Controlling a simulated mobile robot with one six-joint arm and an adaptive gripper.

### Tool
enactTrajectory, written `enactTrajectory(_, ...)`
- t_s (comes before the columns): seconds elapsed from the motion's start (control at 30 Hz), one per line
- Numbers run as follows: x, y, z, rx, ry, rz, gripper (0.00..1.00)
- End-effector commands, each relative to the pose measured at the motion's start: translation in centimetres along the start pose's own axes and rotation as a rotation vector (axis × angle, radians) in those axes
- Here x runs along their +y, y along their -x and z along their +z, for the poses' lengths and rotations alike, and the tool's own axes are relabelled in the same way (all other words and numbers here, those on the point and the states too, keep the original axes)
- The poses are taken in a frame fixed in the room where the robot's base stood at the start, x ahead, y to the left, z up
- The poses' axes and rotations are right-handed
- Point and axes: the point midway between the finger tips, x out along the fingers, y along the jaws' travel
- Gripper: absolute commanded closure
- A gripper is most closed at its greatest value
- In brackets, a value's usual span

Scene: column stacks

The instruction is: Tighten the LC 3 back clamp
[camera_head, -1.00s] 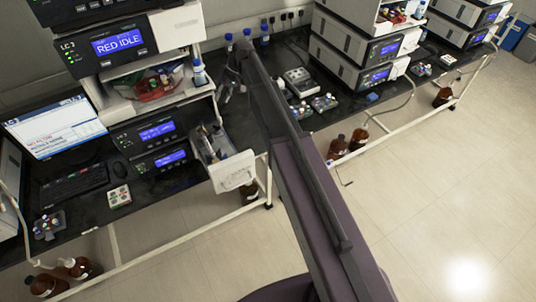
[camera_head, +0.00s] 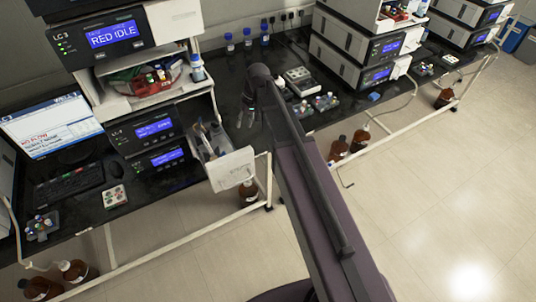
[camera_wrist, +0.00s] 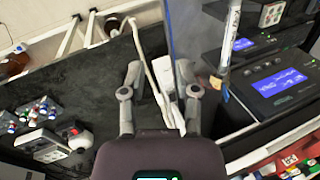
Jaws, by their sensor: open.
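The LC 3 stack (camera_head: 120,35) stands at the left in the head view, its top display reading RED IDLE. A pulled-out drawer with a white front (camera_head: 232,168) juts from its lower part, with slim upright parts inside. I cannot make out the back clamp. My gripper (camera_head: 245,118) is just right of the drawer, over the dark bench. In the wrist view my gripper (camera_wrist: 160,78) has its fingers spread apart and holds nothing. Pale tube-like or edge shapes show between and beyond the fingers. A slim column with a blue band (camera_wrist: 232,30) is right of the fingers.
The dark bench (camera_head: 232,75) has free room behind my gripper. Blue-capped bottles (camera_head: 247,38) stand at the back. A vial tray (camera_head: 318,104) and a grey device (camera_head: 300,78) lie to the right. Another instrument stack (camera_head: 355,60) stands beyond. Brown bottles (camera_head: 338,148) are below.

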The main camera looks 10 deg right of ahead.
Motion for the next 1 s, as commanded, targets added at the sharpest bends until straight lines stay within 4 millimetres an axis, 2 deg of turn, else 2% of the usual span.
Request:
enactTrajectory(0.03, 0.4, -0.5, 1.0, 0.002, -0.006, 0.011, 0.59)
enactTrajectory(0.7, 4.4, -3.2, 8.9, 0.026, -0.078, 0.167, 0.59)
enactTrajectory(1.0, 5.5, -3.9, 11.1, 0.035, -0.100, 0.215, 0.59)
